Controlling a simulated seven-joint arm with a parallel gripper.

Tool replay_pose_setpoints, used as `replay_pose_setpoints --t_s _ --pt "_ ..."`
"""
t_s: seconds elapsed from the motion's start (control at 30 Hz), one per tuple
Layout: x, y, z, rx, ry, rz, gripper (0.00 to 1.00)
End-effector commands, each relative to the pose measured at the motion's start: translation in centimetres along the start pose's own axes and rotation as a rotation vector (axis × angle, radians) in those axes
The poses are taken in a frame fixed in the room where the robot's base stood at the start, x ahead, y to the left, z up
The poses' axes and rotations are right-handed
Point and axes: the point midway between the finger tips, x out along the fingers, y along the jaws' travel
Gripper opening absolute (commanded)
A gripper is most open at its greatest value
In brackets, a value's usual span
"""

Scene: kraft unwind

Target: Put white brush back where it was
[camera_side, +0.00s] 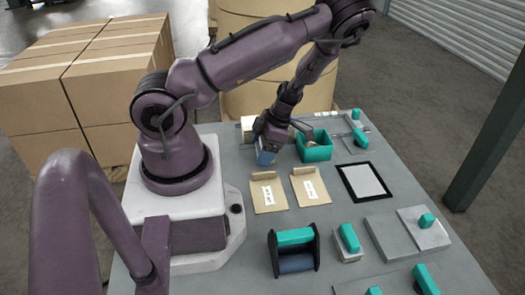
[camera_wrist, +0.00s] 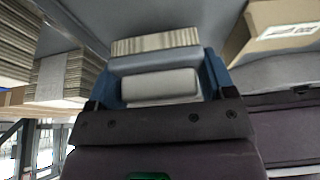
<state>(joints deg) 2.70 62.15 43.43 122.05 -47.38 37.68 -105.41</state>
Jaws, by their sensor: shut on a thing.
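My gripper (camera_side: 266,157) is low over the back part of the grey table, just left of a teal open box (camera_side: 315,147). In the wrist view my gripper (camera_wrist: 160,85) has its blue fingers on both sides of the white brush (camera_wrist: 160,86). The brush shows a pale grey-white body and a band of cream bristles beyond it. The gripper is shut on it. In the side view the brush is hard to make out at the gripper. I cannot tell whether it touches the table.
Two kraft envelopes (camera_side: 268,196) (camera_side: 310,188) lie in front of my gripper. A black-framed white panel (camera_side: 366,182) lies to the right. A black roll stand with a teal top (camera_side: 294,238) and several teal-handled pieces occupy the front and right. Cardboard boxes (camera_side: 105,80) stand behind.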

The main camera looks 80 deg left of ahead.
Motion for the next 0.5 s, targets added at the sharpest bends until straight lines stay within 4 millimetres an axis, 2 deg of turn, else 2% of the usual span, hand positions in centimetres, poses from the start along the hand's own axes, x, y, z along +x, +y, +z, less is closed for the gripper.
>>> replay_pose_setpoints --t_s 0.1,0.43,0.47,0.5 --pt "1.01 -0.02 0.37 -0.001 0.0 -0.001 0.5" --pt "1.25 0.0 0.5 0.0 0.0 0.0 0.5" --pt "1.21 0.0 0.49 0.0 0.0 0.0 0.83" --pt "1.19 0.0 0.49 0.0 0.0 0.0 0.87"
